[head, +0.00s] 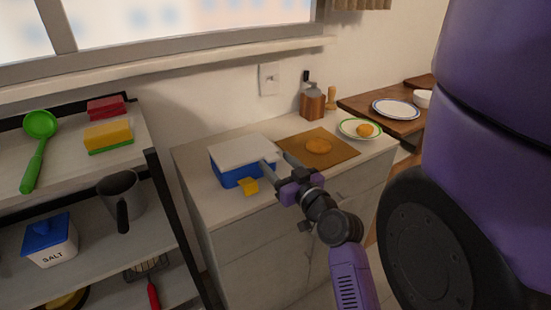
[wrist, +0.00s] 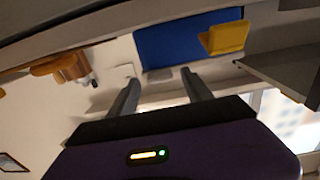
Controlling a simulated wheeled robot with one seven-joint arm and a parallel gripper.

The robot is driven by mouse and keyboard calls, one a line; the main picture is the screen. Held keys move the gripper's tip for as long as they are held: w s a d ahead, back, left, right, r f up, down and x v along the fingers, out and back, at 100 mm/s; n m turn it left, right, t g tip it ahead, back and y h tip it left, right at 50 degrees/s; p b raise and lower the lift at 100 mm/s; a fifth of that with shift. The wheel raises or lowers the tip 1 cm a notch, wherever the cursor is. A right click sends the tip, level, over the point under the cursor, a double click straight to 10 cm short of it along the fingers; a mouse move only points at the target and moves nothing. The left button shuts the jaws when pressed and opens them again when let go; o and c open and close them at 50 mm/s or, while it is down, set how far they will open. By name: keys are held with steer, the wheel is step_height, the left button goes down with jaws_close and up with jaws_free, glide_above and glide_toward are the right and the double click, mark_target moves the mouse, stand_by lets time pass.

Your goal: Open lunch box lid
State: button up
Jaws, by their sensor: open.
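The lunch box (head: 236,172) stands on the counter, with a blue body, a pale lid (head: 242,150) lying on top and a yellow latch (head: 248,186) sticking out at its front. The lid looks closed. My gripper (head: 274,159) is at the right front corner of the box, its fingers pointing toward the box and wall. In the wrist view, the blue box side (wrist: 185,38) and the yellow latch (wrist: 226,38) show beyond my gripper (wrist: 160,82). Its two fingers are apart with nothing between them. I cannot tell whether a finger touches the box.
A brown board (head: 330,155) with an orange-brown food piece lies right of the box. A green-rimmed plate (head: 347,127) and a wooden grinder (head: 312,105) stand farther back. A shelf (head: 90,185) with a salt box and mug is at left. The wall is behind the counter.

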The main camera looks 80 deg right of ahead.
steer(key=shift+w+d, duration=0.45)
steer(key=shift+d, duration=0.1)
jaws_close()
stand_by(1.1)
